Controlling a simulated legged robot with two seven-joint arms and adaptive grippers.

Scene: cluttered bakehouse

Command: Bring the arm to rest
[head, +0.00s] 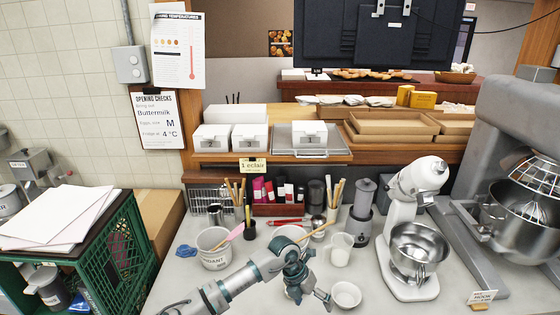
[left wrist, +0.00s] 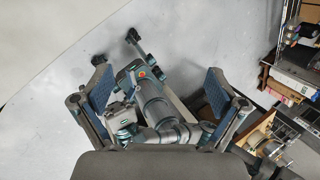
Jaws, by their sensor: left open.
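My left arm (head: 235,285) comes in from the lower left of the head view, over the pale worktop (head: 190,285). It bends at a teal and grey joint and then points down. My left gripper (head: 323,297) is partly seen at its end, just left of a small white bowl (head: 346,294); I cannot tell whether they touch. In the left wrist view the left gripper (left wrist: 158,92) has its two blue-padded fingers wide apart, with nothing between them. Parts of my own body show beyond the fingers. My right gripper is not in view.
Near the arm are a white tub (head: 214,250), a white jug (head: 340,250) and a grinder-like device (head: 361,212). A stand mixer (head: 405,225) is at right, a larger mixer (head: 520,150) beyond it. A green crate (head: 120,250) with papers stands at left.

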